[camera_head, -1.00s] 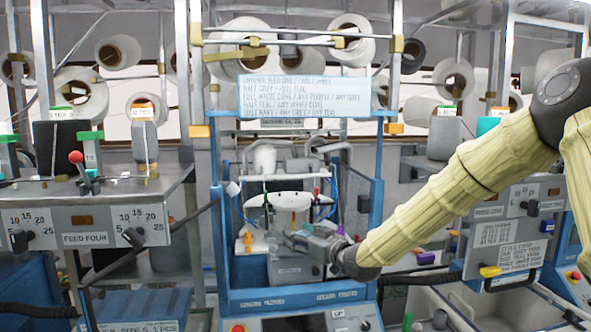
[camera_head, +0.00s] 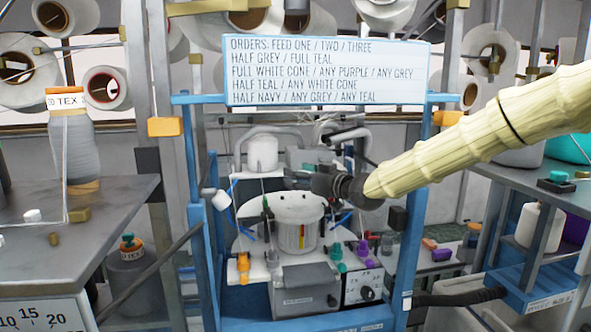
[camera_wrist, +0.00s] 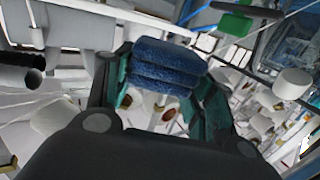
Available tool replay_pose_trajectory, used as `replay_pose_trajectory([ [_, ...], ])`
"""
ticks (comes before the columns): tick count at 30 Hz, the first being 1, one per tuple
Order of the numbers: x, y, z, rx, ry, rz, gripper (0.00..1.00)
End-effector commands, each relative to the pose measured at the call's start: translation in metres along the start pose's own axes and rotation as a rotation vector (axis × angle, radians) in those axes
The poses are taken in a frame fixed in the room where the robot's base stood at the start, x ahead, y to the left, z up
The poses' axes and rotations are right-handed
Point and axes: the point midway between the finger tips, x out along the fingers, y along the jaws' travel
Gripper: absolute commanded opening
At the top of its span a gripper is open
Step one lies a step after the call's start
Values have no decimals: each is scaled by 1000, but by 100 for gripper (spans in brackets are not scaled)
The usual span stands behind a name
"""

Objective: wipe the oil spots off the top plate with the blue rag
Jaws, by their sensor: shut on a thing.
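My gripper (camera_head: 292,178) reaches in from the right in the head view, over the knitting machine in the blue frame. In the wrist view, my gripper (camera_wrist: 163,88) has its green fingers shut on the folded blue rag (camera_wrist: 166,65). The rag stays clear of any surface I can make out there. In the head view the rag is too small to tell. A pale round top (camera_head: 298,205), possibly the top plate, sits on the machine's drum below and near the gripper.
An orders board (camera_head: 327,70) hangs across the blue frame (camera_head: 197,200) above my arm. Blue posts stand on both sides. A white yarn cone (camera_head: 263,153) and thin guides rise close by the gripper. A grey table (camera_head: 85,205) is at left, and a shelf with bottles at right.

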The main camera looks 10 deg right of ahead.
Motion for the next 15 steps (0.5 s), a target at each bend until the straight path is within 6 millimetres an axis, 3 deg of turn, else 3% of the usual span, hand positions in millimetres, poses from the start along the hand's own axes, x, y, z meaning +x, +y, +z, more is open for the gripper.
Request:
replay_pose_trajectory([
  [8, -2, 2, 6, 0, -1, 3, 35],
  [15, 0, 1, 23, 0, -1, 2, 35],
])
